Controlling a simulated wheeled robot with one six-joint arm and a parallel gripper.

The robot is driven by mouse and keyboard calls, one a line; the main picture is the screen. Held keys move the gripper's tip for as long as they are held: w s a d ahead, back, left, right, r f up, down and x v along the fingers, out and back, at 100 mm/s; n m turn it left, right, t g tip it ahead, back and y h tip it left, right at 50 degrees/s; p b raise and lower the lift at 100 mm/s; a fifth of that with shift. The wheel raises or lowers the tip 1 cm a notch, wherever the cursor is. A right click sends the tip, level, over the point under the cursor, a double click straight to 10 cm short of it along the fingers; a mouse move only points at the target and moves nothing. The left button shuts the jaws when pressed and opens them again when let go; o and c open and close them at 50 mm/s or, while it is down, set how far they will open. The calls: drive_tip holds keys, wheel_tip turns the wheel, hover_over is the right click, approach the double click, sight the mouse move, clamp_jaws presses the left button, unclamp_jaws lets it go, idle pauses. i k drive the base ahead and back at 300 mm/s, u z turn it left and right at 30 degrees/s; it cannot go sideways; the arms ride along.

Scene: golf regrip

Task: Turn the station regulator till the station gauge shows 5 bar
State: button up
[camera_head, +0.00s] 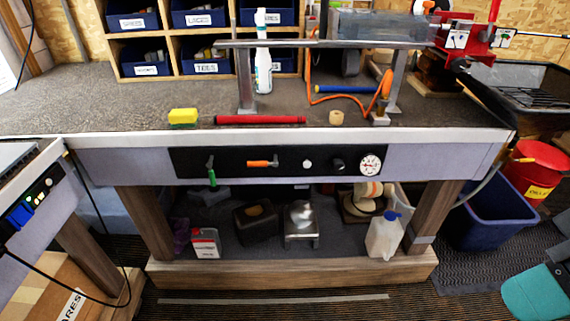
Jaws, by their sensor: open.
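A black control panel (280,163) is set in the grey front of the workbench. At its right end is the station gauge (371,162), a round white dial with dark marks and some red. Its needle is too small to read. Just left of it is a black round knob (338,164), which looks like the station regulator. Its turn position cannot be made out. My gripper is not in view, and nothing covers the knob or the gauge.
Left of the knob are a white button (308,164), an orange-handled valve (262,164) and a green-handled valve (211,170). A red grip (260,120) and yellow sponge (183,117) lie on the bench above. A blue bin (490,213) stands right. The panel's front looks clear.

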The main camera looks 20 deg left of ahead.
sight(337, 165)
drive_tip(key=u, duration=2.55)
drive_tip(key=i, duration=0.8)
drive_tip(key=z, duration=2.35)
